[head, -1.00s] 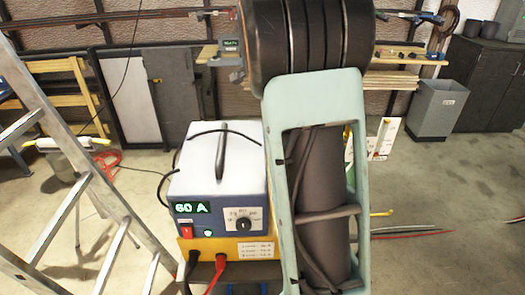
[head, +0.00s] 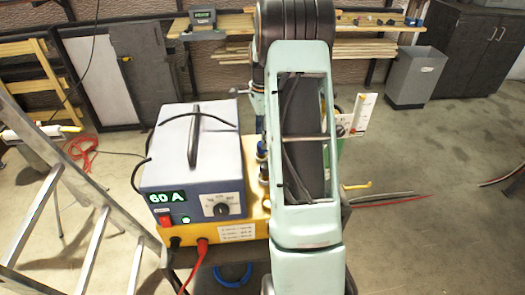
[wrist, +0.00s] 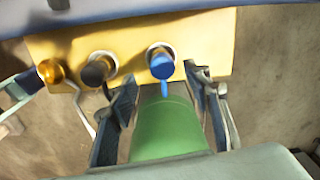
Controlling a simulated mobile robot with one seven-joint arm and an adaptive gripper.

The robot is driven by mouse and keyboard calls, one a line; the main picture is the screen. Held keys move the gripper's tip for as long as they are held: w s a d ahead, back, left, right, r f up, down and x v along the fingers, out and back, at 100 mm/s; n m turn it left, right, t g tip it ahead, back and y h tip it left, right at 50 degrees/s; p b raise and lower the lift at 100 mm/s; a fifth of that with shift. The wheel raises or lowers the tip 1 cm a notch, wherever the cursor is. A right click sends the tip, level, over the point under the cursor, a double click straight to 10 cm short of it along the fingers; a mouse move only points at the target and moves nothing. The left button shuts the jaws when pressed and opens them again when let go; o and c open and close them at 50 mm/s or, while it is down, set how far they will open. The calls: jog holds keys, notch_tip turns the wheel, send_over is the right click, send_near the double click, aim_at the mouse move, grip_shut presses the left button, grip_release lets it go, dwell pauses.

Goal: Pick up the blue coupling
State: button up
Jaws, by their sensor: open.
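The blue coupling (wrist: 161,66) shows in the wrist view, seated at a round port on a yellow panel (wrist: 205,42). A thin blue piece hangs below it. My gripper (wrist: 166,84) is open, with one dark finger on each side just below the coupling. Nothing is seen gripped. A green cylinder (wrist: 168,130) shows between and beneath the fingers; its distance from them is unclear. In the head view my arm hides the gripper; small dark and blue fittings show beside the arm on the yellow base (head: 236,231).
A dark coupling (wrist: 99,68) and an orange one (wrist: 52,72) sit left of the blue one. The welder box (head: 196,160) stands beside my arm. A ladder (head: 85,205) leans at left. Red and black cables (head: 201,262) hang in front. Floor at right is mostly clear.

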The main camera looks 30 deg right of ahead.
aim_at(261, 154)
jog(key=shift+w+f+p, duration=0.2)
jog(key=shift+f+p, duration=0.35)
jog(key=shift+f, duration=2.1)
jog(key=shift+d, duration=0.1)
grip_shut()
